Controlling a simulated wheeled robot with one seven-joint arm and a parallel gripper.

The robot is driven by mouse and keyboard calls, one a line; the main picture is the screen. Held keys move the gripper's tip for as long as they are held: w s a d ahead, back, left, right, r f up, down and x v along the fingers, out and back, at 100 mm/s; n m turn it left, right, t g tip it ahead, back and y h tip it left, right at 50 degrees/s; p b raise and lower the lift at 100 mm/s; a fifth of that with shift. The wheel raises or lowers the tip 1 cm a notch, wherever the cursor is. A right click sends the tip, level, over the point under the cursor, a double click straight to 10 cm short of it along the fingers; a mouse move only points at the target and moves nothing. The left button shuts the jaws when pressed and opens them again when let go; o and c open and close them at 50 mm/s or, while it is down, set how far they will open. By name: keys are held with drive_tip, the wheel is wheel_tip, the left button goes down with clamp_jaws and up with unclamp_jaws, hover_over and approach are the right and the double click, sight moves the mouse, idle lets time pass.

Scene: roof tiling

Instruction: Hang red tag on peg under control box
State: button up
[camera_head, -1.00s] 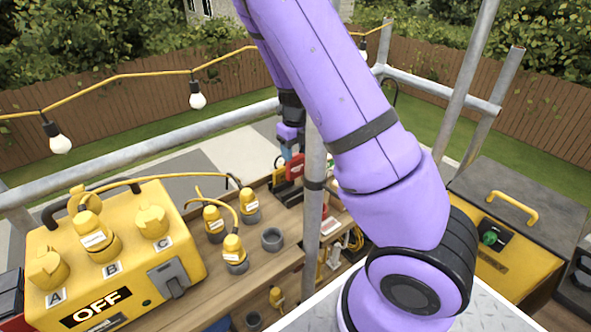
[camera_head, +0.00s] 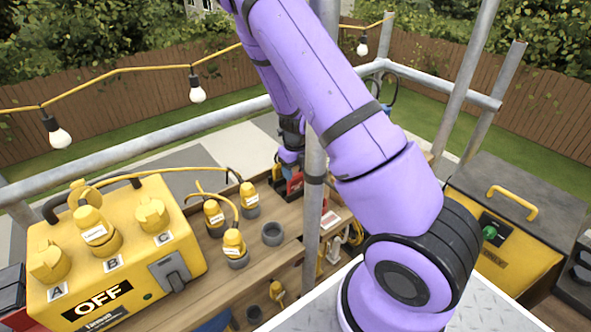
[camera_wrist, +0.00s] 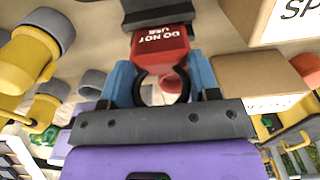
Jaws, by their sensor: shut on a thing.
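The red tag (camera_wrist: 160,46), lettered "DO NOT USE", has a black ring (camera_wrist: 146,90) in the wrist view. My gripper (camera_wrist: 161,85) is shut on the tag, its blue fingers on either side of the ring. In the head view, my gripper (camera_head: 291,160) is low over the back of the wooden bench, partly hidden by a scaffold pole. A bit of red (camera_head: 295,183) shows below it. A black holder (camera_wrist: 158,10) is just beyond the tag; I cannot tell if they touch. The yellow control box (camera_head: 190,262) reads OFF. I cannot make out a peg under it.
Yellow plugs (camera_head: 233,243) and a grey socket (camera_head: 272,234) sit on the bench (camera_head: 265,262). A vertical scaffold pole (camera_head: 314,220) stands close to my arm. A yellow, dark-lidded box (camera_head: 520,250) is at right. A cardboard box (camera_wrist: 255,80) is near my gripper.

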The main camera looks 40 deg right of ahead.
drive_tip(key=shift+f, duration=0.1)
drive_tip(key=o, duration=1.1)
wheel_tip(320, 180, up, 11)
drive_tip(key=shift+s+a+f, duration=0.1)
drive_tip(key=shift+s+f, duration=0.05)
drive_tip(key=shift+a, duration=0.1)
